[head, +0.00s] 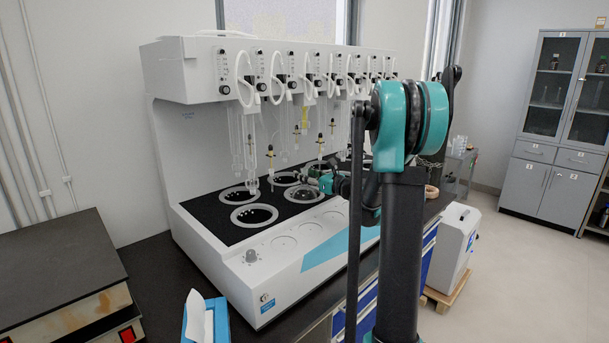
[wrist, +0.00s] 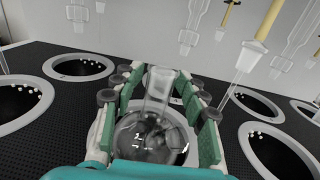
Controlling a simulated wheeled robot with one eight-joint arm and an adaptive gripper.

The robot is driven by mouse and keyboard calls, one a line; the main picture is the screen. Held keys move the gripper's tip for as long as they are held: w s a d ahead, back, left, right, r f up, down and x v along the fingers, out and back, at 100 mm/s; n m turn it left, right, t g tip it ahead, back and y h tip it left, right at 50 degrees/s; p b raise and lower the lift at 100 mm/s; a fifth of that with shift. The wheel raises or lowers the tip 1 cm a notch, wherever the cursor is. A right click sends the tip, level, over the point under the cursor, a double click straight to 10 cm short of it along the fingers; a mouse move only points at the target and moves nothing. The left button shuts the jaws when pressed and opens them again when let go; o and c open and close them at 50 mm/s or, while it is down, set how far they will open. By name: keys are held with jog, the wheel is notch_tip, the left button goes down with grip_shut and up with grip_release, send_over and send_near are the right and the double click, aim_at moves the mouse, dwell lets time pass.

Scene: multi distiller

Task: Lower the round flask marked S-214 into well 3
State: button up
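A clear round flask (wrist: 152,138) with a straight neck stands upright between my gripper's fingers in the wrist view. Faint white marks show on its bulb, too small to read. A pale well ring (wrist: 190,128) shows around and behind the bulb; the flask appears low in this well, though its exact depth is unclear. In the head view the glass bulb (head: 303,192) shows at a middle well. My gripper (wrist: 166,92) has its green-padded fingers on both sides of the flask, with gaps beside the neck. It also shows right of the flask in the head view (head: 316,179).
Other round wells (head: 254,216) lie open and dark in the black deck around the flask. Glass tubes with yellow parts (head: 304,120) hang above the deck. A control knob (head: 251,256) and a blue box with tissue (head: 206,318) are nearer.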

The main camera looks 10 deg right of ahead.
dwell(0.3)
jog(key=v, duration=1.2)
jog(key=shift+s, duration=0.1)
